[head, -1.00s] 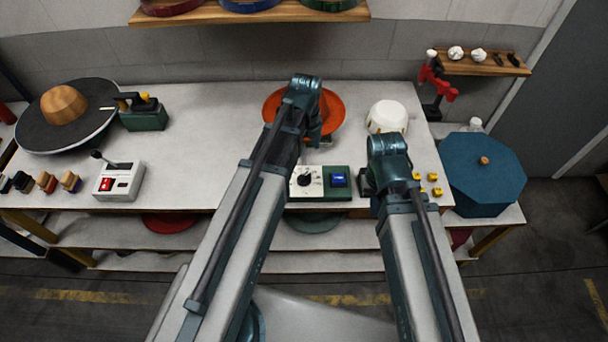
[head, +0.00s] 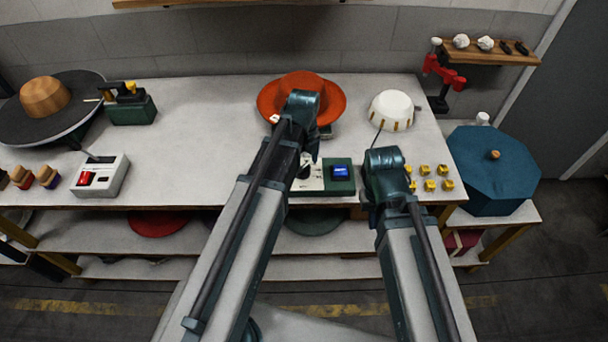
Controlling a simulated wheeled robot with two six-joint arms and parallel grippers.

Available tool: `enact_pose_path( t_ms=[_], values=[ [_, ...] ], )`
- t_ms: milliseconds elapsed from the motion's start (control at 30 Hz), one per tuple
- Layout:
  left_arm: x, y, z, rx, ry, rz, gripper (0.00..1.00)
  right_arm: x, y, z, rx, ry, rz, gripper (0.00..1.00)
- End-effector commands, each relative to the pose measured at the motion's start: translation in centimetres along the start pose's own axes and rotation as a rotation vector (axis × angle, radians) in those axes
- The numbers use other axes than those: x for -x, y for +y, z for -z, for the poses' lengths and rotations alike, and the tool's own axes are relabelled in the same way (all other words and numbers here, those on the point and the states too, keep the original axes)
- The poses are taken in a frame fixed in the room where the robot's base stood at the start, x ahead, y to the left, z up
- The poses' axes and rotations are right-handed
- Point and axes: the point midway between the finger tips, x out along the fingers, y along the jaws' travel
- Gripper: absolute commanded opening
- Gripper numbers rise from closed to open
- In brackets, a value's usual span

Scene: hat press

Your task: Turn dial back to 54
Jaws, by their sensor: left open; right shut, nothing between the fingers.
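The dial (head: 304,172) is a black knob on the white face of a control box (head: 318,186) at the table's front edge. The box's right half is green with a lit blue display (head: 340,172); its number is too small to read. My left gripper (head: 309,155) is at the end of the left arm, just above the dial, and its fingers are mostly hidden by the wrist. I cannot tell whether it touches the knob. My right gripper (head: 372,212) is low at the table's front edge, right of the box, mostly hidden behind its own arm.
An orange hat (head: 276,98) sits behind the box. A white bowl-shaped form (head: 391,106) and several yellow blocks (head: 428,170) are to the right. A white switch box (head: 112,178) stands at left. A blue octagonal box (head: 490,172) is at far right. The table's left middle is clear.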

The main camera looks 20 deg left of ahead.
Motion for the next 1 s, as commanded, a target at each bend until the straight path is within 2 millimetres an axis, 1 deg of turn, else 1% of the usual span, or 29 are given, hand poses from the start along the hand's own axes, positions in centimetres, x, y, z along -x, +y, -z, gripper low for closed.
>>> enact_pose_path(
  t_ms=[33, 100, 233, 467, 500, 567, 600, 667, 700, 767, 800, 933, 967, 1000],
  values=[
    [-1.19, 0.00, 0.00, 0.000, 0.000, 0.000, 0.97, -1.18, -0.11, 0.07, 0.000, 0.000, 0.000, 0.00],
    [-1.67, 0.00, 0.00, 0.000, 0.000, 0.000, 0.97, -1.66, -0.16, 0.10, 0.000, 0.000, 0.000, 0.00],
    [-1.99, 0.00, 0.00, 0.000, 0.000, 0.000, 0.97, -1.98, -0.19, 0.12, 0.000, 0.000, 0.000, 0.00],
    [-1.87, 0.00, 0.00, 0.000, 0.000, 0.000, 0.97, -1.86, -0.18, 0.11, 0.000, 0.000, 0.000, 0.00],
    [-1.87, 0.00, 0.00, 0.000, 0.000, 0.000, 0.94, -1.86, -0.18, 0.11, 0.000, 0.000, 0.000, 0.00],
    [-1.87, 0.00, 0.00, 0.000, 0.000, 0.000, 0.83, -1.86, -0.18, 0.11, 0.000, 0.000, 0.000, 0.00],
    [-1.87, 0.00, 0.00, 0.000, 0.000, 0.000, 0.76, -1.86, -0.18, 0.11, 0.000, 0.000, 0.000, 0.00],
    [-1.87, 0.00, 0.00, 0.000, 0.000, 0.000, 0.65, -1.86, -0.18, 0.11, 0.000, 0.000, 0.000, 0.00],
    [-1.87, 0.00, 0.00, 0.000, 0.000, 0.000, 0.58, -1.86, -0.18, 0.11, 0.000, 0.000, 0.000, 0.00],
    [-1.87, 0.00, 0.00, 0.000, 0.000, 0.000, 0.47, -1.86, -0.18, 0.11, 0.000, 0.000, 0.000, 0.00],
    [-1.87, 0.00, 0.00, 0.000, 0.000, 0.000, 0.40, -1.86, -0.18, 0.11, 0.000, 0.000, 0.000, 0.00],
    [-1.88, 0.00, 0.00, 0.000, 0.000, 0.000, 0.17, -1.86, -0.18, 0.11, 0.000, 0.000, 0.000, 0.00],
    [-1.88, 0.00, 0.00, 0.000, 0.000, 0.000, 0.12, -1.86, -0.18, 0.11, 0.000, 0.000, 0.000, 0.00],
    [-1.88, 0.00, 0.00, 0.000, 0.000, 0.000, 0.12, -1.86, -0.18, 0.11, 0.000, 0.000, 0.000, 0.00]
  ],
)
